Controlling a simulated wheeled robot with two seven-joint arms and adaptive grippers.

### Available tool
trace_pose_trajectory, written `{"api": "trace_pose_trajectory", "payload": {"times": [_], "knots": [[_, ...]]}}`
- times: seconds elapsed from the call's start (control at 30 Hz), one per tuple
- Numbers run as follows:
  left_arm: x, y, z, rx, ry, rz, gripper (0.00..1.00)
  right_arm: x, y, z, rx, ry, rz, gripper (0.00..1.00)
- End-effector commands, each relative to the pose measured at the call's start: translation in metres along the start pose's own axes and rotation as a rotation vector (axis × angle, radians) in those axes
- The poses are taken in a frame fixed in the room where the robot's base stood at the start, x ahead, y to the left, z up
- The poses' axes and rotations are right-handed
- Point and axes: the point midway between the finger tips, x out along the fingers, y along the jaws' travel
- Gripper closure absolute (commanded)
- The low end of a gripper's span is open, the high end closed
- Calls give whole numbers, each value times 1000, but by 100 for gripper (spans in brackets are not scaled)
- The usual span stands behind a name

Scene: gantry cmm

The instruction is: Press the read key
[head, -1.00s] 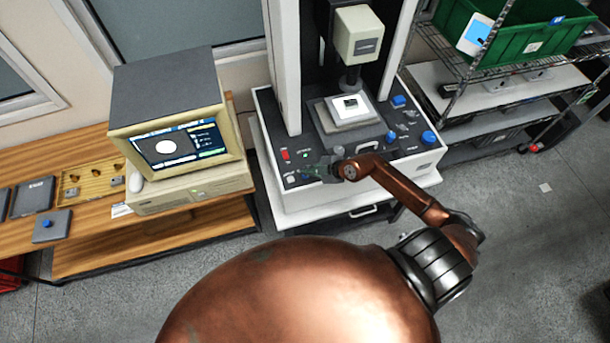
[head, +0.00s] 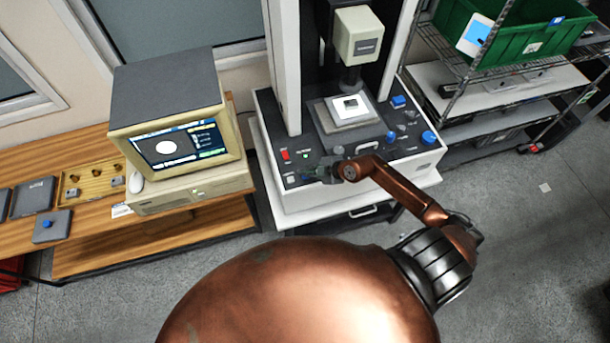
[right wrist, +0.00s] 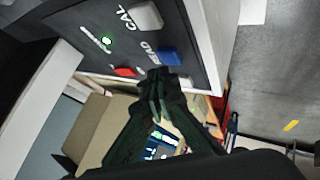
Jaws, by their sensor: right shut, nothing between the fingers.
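The blue read key (right wrist: 165,53), with the letters "EAD" showing beside it, is on the dark control panel of the measuring machine (head: 270,105). In the head view I cannot make the key out clearly near my gripper. My right gripper (head: 314,175) is low over the panel's front left part. In the right wrist view its shut, empty fingertips (right wrist: 156,80) overlap the key's near edge; I cannot tell whether they touch it. My left gripper is out of view.
A white key (right wrist: 146,15) marked CAL is beside the read key. A red switch (head: 285,155) and a green light (head: 305,155) are close by. A monitor (head: 172,145) stands left on a wooden bench. A probe head (head: 358,35) hangs above the stage.

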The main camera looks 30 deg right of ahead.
Motion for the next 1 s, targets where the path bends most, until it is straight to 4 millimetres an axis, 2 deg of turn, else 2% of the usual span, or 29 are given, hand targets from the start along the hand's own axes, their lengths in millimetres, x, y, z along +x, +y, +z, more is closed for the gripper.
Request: {"api": "trace_pose_trajectory", "payload": {"times": [1.0], "knots": [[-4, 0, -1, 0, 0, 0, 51, 7, -6, 5, 0, 0, 0, 100]]}}
